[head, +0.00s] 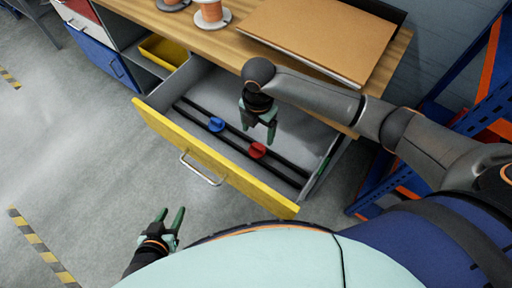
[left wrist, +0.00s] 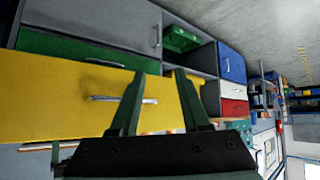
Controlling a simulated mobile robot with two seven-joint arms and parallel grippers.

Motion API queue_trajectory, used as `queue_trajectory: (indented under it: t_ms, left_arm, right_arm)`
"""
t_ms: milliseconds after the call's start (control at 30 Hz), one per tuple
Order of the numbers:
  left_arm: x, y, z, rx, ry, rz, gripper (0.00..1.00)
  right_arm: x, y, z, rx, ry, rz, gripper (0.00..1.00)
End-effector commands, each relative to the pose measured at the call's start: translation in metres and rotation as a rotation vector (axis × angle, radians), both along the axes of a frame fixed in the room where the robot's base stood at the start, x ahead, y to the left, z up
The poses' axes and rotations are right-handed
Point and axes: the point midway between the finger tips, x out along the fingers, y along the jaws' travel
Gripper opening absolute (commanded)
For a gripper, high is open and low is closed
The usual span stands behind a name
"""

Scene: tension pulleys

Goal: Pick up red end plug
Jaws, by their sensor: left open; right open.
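The red end plug (head: 257,150) sits on the dark rails inside the open yellow-fronted drawer (head: 190,153). A blue end plug (head: 216,125) sits on the rails to its left. My right gripper (head: 261,134) is open and empty over the drawer, pointing down, just above and behind the red plug in the picture. My left gripper (head: 170,218) is open and empty, low in front of the drawer, over the floor. Its fingers also show in the left wrist view (left wrist: 158,100), with the yellow drawer front behind them. Neither plug shows in the left wrist view.
The wooden bench top (head: 228,45) above the drawer holds a brown board (head: 320,35) and spools of orange wire (head: 211,14). A yellow bin (head: 163,51) stands in a shelf left of the drawer. A blue and orange rack (head: 480,100) stands on the right. The floor at left is clear.

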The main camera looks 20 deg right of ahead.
Motion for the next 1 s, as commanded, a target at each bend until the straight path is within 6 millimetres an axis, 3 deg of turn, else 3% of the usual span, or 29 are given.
queue_trajectory:
  t_ms: [133, 433, 700, 1000]
  left_arm:
    - [-0.004, -0.001, -0.008, 0.0, 0.011, -0.004, 0.47]
    - [-0.001, -0.003, -0.009, -0.003, 0.008, -0.009, 0.47]
    - [0.008, -0.008, -0.009, -0.008, -0.008, -0.017, 0.47]
    - [0.007, -0.012, -0.008, -0.013, -0.006, -0.024, 0.47]
  right_arm:
    - [-0.001, 0.0, -0.03, -0.001, 0.003, -0.001, 0.83]
    - [-0.001, 0.001, -0.056, 0.0, 0.002, 0.0, 0.83]
    - [0.0, 0.004, -0.094, -0.001, 0.001, 0.0, 0.83]
    - [0.0, 0.004, -0.099, -0.001, -0.001, 0.0, 0.83]
